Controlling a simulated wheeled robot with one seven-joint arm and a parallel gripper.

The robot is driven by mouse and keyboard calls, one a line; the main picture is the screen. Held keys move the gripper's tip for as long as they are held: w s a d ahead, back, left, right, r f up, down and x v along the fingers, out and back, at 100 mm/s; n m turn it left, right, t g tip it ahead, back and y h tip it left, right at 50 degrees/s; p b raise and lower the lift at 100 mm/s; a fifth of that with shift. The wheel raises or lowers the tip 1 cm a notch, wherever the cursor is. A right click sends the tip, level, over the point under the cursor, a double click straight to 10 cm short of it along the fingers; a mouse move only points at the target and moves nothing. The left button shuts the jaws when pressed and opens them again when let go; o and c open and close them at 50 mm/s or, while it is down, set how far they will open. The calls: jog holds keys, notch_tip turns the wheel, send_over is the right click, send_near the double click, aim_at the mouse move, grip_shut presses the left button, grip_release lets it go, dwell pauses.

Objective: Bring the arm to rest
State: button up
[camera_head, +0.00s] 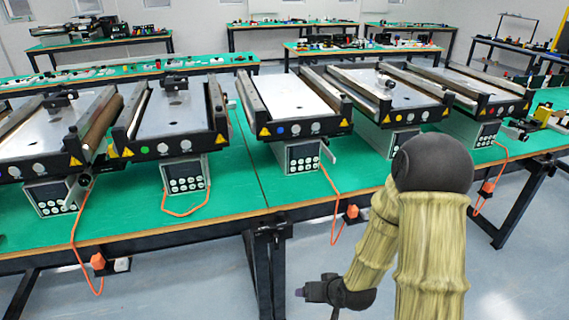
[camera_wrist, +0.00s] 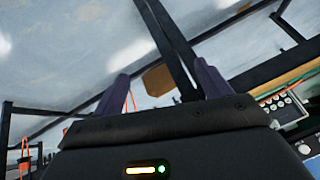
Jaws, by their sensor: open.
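My gripper (camera_head: 318,292) is at the lower end of the arm, beside the table's front legs and over the floor. In the wrist view, the two fingers of my gripper (camera_wrist: 160,90) stand well apart. Nothing is held between them; floor and dark table framing show behind.
A long green table (camera_head: 232,190) bears several mini conveyors (camera_head: 293,103) with control boxes (camera_head: 298,156). Orange cables (camera_head: 335,200) hang over its front edge. A black table leg (camera_head: 265,265) stands left of my gripper. The floor (camera_head: 190,285) in front is clear.

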jog(key=s+d+r+g+h, duration=0.2)
jog(key=s+d+r, duration=0.1)
jog(key=s+r, duration=0.3)
jog(key=s+d+r+g+h, duration=0.1)
jog(key=s+d+r, duration=0.3)
jog(key=r, duration=0.4)
notch_tip(320, 180, up, 17)
jog(key=p, duration=1.7)
jog(key=shift+w+a+m, duration=0.2)
jog(key=shift+m, duration=0.1)
